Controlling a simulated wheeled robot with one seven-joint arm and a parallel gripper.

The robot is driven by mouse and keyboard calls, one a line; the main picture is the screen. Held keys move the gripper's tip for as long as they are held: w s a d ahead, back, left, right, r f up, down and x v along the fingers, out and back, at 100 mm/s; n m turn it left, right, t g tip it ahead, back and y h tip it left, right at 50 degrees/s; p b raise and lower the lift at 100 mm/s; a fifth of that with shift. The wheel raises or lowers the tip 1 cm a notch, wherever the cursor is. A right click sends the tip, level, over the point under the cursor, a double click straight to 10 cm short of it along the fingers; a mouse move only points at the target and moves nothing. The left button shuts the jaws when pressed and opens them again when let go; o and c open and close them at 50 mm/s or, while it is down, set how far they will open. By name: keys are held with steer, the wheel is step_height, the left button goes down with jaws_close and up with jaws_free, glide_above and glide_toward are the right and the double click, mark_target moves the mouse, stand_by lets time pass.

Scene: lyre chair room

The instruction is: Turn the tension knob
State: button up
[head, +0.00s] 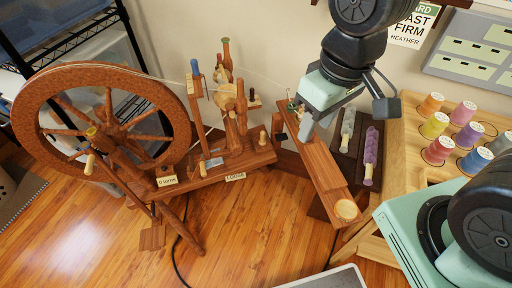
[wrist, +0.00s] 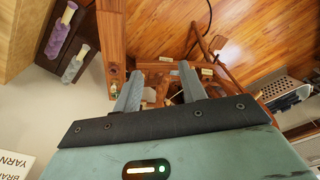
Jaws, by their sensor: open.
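The spinning wheel (head: 105,125) stands at left with its wooden bench (head: 215,170) running to the right. Two labels sit on the bench's front edge: "0 turns" (head: 167,181) and "Loose" (head: 235,177). My gripper (head: 303,131) is right of this knob and apart from it, above the dark wooden plank. In the wrist view my gripper (wrist: 160,90) is open, with nothing between its fingers; the wheel's bench lies beyond, partly hidden.
The plank (head: 320,175) has a round pale knob (head: 346,210) at its near end. A dark rack holds a grey and a purple spindle (head: 371,155). Several thread cones (head: 440,150) stand on a wooden stand at right. Open floor (head: 255,235) lies in front.

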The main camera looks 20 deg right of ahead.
steer(key=w+d+f+m+t+b, duration=0.1)
steer(key=w+d+f+m+b, duration=0.4)
steer(key=w+d+f, duration=0.45)
steer(key=m+g+b, duration=0.2)
glide_above(263, 132)
step_height(263, 132, down, 14)
steer(key=shift+h, duration=0.4)
step_height(263, 132, down, 17)
steer(key=shift+r+b, duration=0.1)
steer(key=shift+b, duration=0.9)
jaws_close()
